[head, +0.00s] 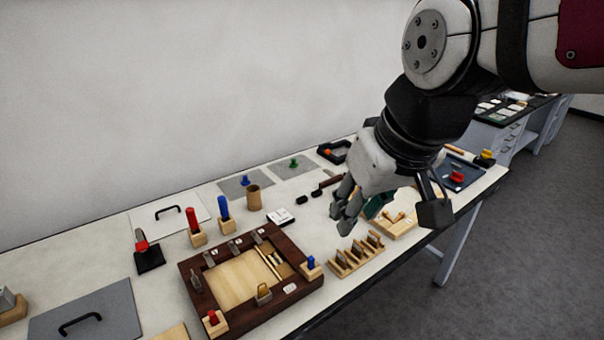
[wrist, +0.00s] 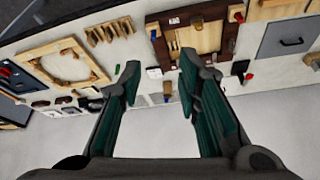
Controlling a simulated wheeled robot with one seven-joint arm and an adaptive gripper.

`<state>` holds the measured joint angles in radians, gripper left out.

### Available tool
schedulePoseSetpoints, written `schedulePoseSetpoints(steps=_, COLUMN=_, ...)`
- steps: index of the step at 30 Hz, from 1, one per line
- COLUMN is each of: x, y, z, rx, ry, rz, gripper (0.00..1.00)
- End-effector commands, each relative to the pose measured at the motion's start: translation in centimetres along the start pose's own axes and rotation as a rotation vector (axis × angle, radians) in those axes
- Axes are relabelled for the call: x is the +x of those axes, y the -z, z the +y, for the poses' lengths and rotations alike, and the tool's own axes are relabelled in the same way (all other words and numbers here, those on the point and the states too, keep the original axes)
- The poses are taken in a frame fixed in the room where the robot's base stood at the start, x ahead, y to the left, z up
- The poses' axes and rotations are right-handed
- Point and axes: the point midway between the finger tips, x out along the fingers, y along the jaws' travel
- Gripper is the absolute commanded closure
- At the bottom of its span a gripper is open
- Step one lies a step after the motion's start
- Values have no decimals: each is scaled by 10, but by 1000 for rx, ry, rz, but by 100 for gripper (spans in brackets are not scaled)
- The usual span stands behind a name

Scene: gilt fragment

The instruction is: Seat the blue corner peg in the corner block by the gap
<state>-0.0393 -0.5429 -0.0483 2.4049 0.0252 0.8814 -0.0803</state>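A short blue peg (head: 311,262) stands in a light wooden corner block (head: 311,271) at the right corner of the dark wooden frame (head: 207,317). How deep it sits is hard to tell. It also shows as a small blue spot in the wrist view (wrist: 153,36). The gap (head: 280,262) in the frame's inner panel lies beside this block. A red peg (head: 213,317) stands in the front corner block. My gripper (head: 346,212) is open and empty, above the table to the right of the frame; its fingers spread wide in the wrist view (wrist: 160,68).
A slotted wooden rack (head: 352,262) stands right of the frame. Taller red (head: 192,220) and blue (head: 224,209) handled items stand in blocks behind it. A wooden cup (head: 254,197) and white box (head: 281,217) are nearby. A grey panel with a handle (head: 95,315) lies left.

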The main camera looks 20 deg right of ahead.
Motion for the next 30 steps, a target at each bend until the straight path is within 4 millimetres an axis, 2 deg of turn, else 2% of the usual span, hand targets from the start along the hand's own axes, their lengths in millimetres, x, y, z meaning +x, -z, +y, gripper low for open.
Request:
schedulePoseSetpoints(steps=3, x=-15, y=-22, z=-1, rx=26, ry=-22, rz=53, gripper=69)
schedulePoseSetpoints(steps=9, x=-22, y=-38, z=-1, rx=49, ry=-44, rz=91, gripper=69)
schedulePoseSetpoints(steps=30, x=-23, y=-39, z=-1, rx=51, ry=-44, rz=92, gripper=69)
